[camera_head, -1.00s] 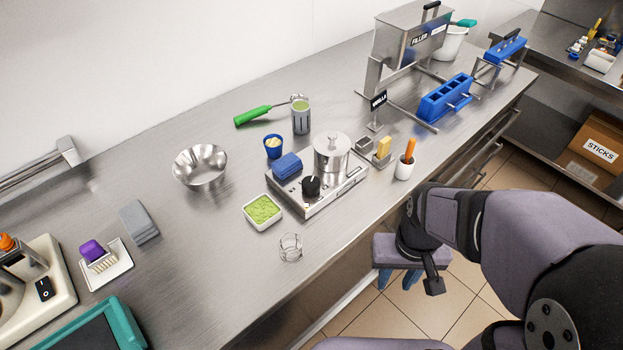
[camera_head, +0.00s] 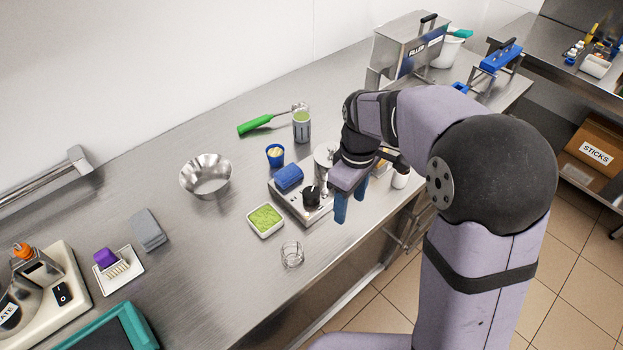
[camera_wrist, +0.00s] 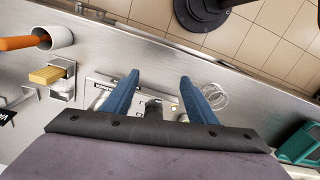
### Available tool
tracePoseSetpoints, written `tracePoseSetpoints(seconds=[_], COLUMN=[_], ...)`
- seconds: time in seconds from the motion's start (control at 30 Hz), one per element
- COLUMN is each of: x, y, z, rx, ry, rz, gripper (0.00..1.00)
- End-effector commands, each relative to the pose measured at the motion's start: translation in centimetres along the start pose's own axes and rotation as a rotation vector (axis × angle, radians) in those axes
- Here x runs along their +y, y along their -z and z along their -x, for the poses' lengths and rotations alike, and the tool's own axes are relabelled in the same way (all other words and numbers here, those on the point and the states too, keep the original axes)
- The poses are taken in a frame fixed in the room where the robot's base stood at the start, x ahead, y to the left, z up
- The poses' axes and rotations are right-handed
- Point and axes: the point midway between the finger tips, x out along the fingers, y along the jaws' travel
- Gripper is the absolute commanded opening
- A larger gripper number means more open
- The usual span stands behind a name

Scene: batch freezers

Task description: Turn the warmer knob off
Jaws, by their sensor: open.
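The warmer (camera_head: 289,205) is a flat silver unit on the steel counter. Its black knob (camera_head: 311,196) sits on the front part, with a light pointer mark on it. A steel pot (camera_head: 322,155) stands on the warmer, mostly hidden behind my arm. My gripper (camera_head: 341,208) is open and empty, its blue fingers pointing down just right of the knob, apart from it. In the wrist view, the black knob (camera_wrist: 153,107) shows between the two blue fingertips, farther off, with a small lit lamp (camera_wrist: 174,107) beside it.
A blue folded cloth (camera_head: 288,178) lies on the warmer. A tray of green stuff (camera_head: 265,220) and a clear glass (camera_head: 292,254) stand near it. A white cup (camera_head: 400,178) stands to the right, partly hidden. A metal bowl (camera_head: 206,175) is to the left.

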Motion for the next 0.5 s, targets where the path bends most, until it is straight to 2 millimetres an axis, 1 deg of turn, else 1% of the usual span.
tracePoseSetpoints(seconds=[0.03, 0.1, 0.2, 0.33, 0.4, 0.5], x=[0.2, 0.3, 0.3, 0.1, 0.0, 0.0], y=[2.1, 4.5, 7.3, 9.7, 10.4, 10.9], z=[1.2, 1.9, 2.7, 3.2, 3.4, 3.4], rx=[-0.001, -0.001, -0.001, 0.0, 0.0, 0.001], ry=[0.001, 0.001, 0.001, 0.0, 0.0, 0.0], rz=[0.102, 0.235, 0.393, 0.533, 0.578, 0.608], gripper=[0.53, 0.53, 0.53, 0.53, 0.53, 0.53])
